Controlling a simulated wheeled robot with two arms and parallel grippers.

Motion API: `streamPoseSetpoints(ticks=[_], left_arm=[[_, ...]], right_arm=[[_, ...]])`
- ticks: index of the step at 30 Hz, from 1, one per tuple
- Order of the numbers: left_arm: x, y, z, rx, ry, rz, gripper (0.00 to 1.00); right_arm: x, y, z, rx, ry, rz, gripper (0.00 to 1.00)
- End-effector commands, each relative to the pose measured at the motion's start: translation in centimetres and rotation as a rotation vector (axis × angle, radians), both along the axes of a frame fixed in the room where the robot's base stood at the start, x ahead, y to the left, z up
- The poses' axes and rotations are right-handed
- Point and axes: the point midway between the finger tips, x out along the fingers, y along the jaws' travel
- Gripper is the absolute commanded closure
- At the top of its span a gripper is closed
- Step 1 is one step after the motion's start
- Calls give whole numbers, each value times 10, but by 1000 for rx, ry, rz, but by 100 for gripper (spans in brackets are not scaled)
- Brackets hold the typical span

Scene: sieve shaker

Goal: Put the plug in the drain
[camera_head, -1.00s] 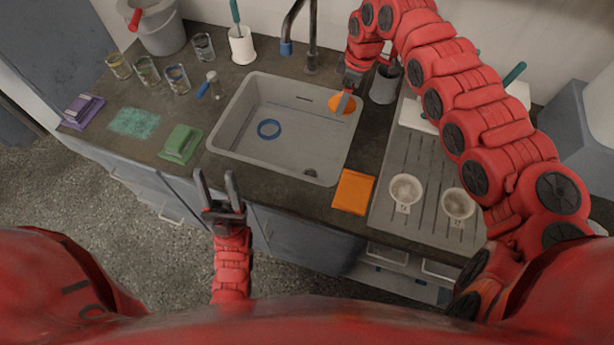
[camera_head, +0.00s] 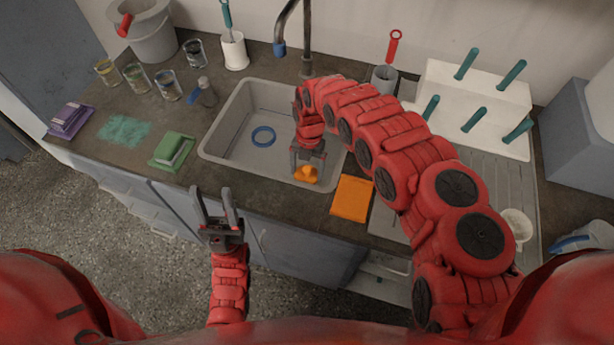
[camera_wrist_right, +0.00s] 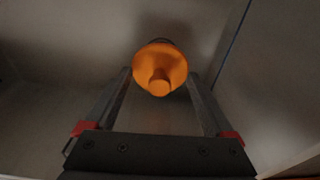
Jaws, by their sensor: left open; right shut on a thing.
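The orange plug (camera_head: 306,174) is between the fingers of my right gripper (camera_head: 307,163), which is shut on it inside the grey sink (camera_head: 222,150), near its front right corner. In the right wrist view the plug (camera_wrist_right: 160,70) is at the fingertips, with its knob toward the camera. A thin dark curved edge shows just behind the plug there. My left gripper (camera_head: 214,195) is open and empty in front of the counter.
A blue ring (camera_head: 263,136) lies in the sink. The faucet (camera_head: 306,40) is behind it. A green sponge (camera_head: 172,150) is left of the sink, an orange cloth (camera_head: 351,198) at its front right. A white rack (camera_head: 470,105) stands on the right.

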Motion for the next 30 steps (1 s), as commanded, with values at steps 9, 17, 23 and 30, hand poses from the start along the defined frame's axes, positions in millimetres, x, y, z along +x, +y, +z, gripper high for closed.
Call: streamPoseSetpoints(ticks=[9,17,23,30], left_arm=[[0,0,-1,0,0,0,50],[0,0,-2,0,0,0,50],[0,0,-3,0,0,0,50],[0,0,-4,0,0,0,50]], right_arm=[[-1,1,-26,2,3,-2,67],[1,0,-43,-1,-4,-2,67],[1,-1,-44,0,-3,-3,68],[1,-1,-44,-2,-3,-4,0]])
